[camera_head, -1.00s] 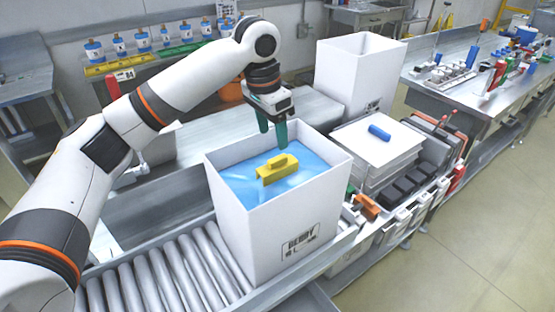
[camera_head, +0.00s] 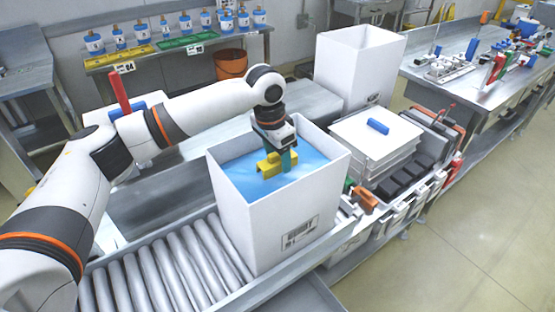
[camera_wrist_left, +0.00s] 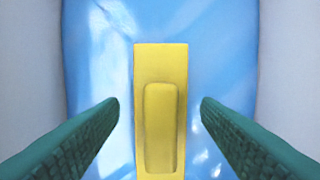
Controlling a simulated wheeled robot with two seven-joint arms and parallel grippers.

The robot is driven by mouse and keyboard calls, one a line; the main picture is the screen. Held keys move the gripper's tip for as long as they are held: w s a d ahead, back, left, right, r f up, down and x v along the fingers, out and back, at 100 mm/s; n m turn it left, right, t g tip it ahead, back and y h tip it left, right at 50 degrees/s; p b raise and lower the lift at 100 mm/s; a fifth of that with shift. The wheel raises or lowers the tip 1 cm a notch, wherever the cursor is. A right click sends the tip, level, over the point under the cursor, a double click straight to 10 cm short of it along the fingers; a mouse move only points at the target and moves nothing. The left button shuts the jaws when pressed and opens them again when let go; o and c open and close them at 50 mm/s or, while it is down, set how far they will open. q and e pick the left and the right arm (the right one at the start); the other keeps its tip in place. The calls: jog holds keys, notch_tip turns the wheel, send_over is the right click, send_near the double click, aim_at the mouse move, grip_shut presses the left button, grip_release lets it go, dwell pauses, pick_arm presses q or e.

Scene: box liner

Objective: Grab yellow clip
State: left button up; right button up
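The yellow clip (camera_head: 266,165) lies on the blue liner (camera_head: 240,180) inside the white box (camera_head: 285,215). In the left wrist view the yellow clip (camera_wrist_left: 161,110) stands upright in the picture, midway between the green fingers. My left gripper (camera_head: 282,166) reaches down into the box at the clip and partly hides it. In the wrist view my left gripper (camera_wrist_left: 160,112) is open, with a gap on each side of the clip. My right gripper is not in view.
The box walls (camera_head: 332,165) rise around the gripper. The box stands on a roller conveyor (camera_head: 170,265). A second white box (camera_head: 355,70) is behind it, and a white lidded stack with a blue clip (camera_head: 378,127) is to the right.

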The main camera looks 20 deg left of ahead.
pick_arm(q)
jog(key=c, duration=1)
